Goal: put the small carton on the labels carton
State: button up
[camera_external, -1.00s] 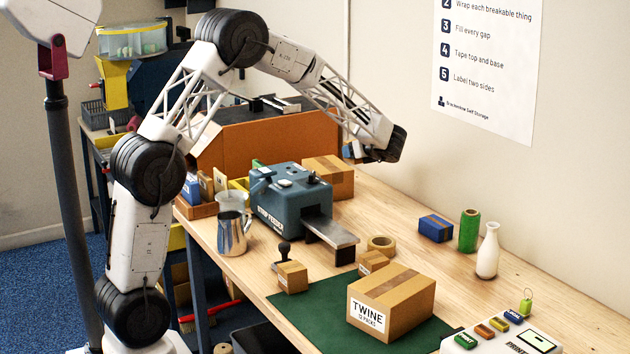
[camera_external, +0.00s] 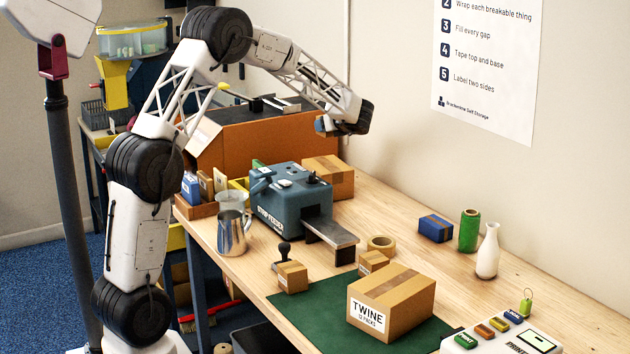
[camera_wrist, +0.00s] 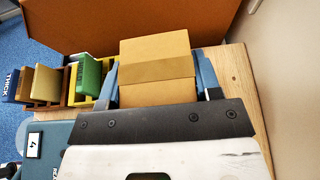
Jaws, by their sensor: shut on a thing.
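My gripper (camera_wrist: 157,82) is shut on a small carton (camera_wrist: 155,62), plain brown with a tape band, held between its blue fingers. No carton with a readable "labels" marking is in view. A brown taped carton (camera_external: 330,172) stands behind the strip feeder, with no label visible. A larger carton marked TWINE (camera_external: 398,300) stands on the green mat.
The blue-grey strip feeder (camera_external: 283,200) stands mid-bench, near a metal jug (camera_external: 232,235). A white vase (camera_external: 487,252) stands at right.

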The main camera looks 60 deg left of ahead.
send_over(328, 164)
jog(key=shift+s+d+f, duration=0.1)
jog(key=shift+f, duration=1.5)
jog(key=shift+s+d+f, duration=0.1)
jog(key=shift+f, duration=1.45)
jog(key=shift+f, duration=1.85)
jog(key=shift+f, duration=0.1)
jog(key=o, duration=0.9)
jog(key=shift+o, duration=0.2)
jog(key=v, duration=1.2)
